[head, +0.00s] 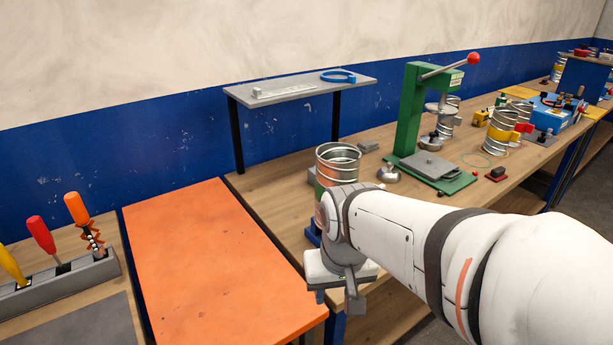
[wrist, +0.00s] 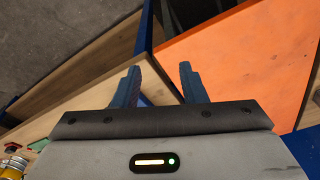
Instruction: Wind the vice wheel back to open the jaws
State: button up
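A ribbed metal spiral duct piece (head: 338,168) stands upright near the bench's front left part. Blue metal (head: 313,234) shows below it, beside my arm; it may be part of the vice, but my arm hides most of it. I cannot make out the vice wheel or the jaws in either view. My gripper (head: 335,298) hangs at the front edge of the wooden bench, in front of the duct. In the wrist view its two blue fingers (wrist: 160,84) are apart, with nothing held between them.
An orange bench top (head: 215,260) lies left of my gripper and is clear. A grey rack (head: 60,280) with colourful-handled tools stands at far left. A green press (head: 425,130) stands on the wooden bench behind.

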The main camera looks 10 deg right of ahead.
jog(key=w+d+r+m+p, duration=0.2)
jog(key=w+r+p, duration=0.1)
jog(key=r, duration=0.3)
jog(key=w+d+f+m+g, duration=0.1)
jog(key=w+d+f+m, duration=0.1)
jog(key=w+d+m, duration=0.4)
jog(key=w+d+f+m+g, duration=0.1)
jog(key=w+d+f+m, duration=0.2)
jog(key=w+d+m, duration=0.35)
jog(key=shift+n, duration=0.75)
jog(key=f, duration=0.3)
jog(key=w+f+p, duration=0.1)
jog(key=f, duration=0.3)
jog(key=a+f, duration=0.1)
jog(key=f, duration=0.3)
jog(key=shift+w+a+f+p, duration=0.1)
jog(key=shift+w+f+p, duration=0.15)
jog(key=shift+w+p, duration=0.1)
grip_shut()
